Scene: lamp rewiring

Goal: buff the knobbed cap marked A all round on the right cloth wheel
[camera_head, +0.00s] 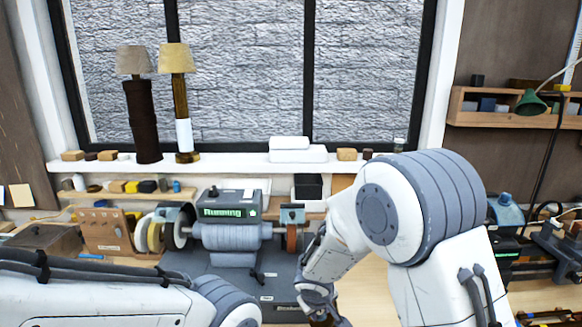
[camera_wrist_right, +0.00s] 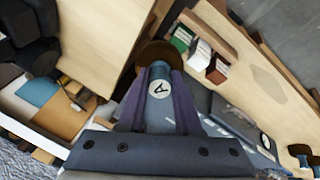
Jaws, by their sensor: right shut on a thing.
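The knobbed cap marked A (camera_wrist_right: 158,88) is between the fingers of my right gripper (camera_wrist_right: 156,105), with the A label facing the wrist camera and a round brown part beyond it. In the head view my right gripper (camera_head: 318,300) points down in front of the bench machine, with something brown at its tip by the bottom edge. The machine (camera_head: 233,235) has a lit "Running" display. Its right wheel (camera_head: 292,238) is reddish brown and partly hidden by the right arm; the cap is apart from it. My left arm crosses the lower left, and its gripper is out of view.
Pale wheels (camera_head: 155,232) sit at the machine's left end. A wooden rack (camera_head: 105,232) stands left of it. Two lamps (camera_head: 178,100) stand on the windowsill. In the wrist view, small red and green boxes (camera_wrist_right: 190,42) lie near the gripper, and bare wooden tabletop (camera_wrist_right: 105,30) shows.

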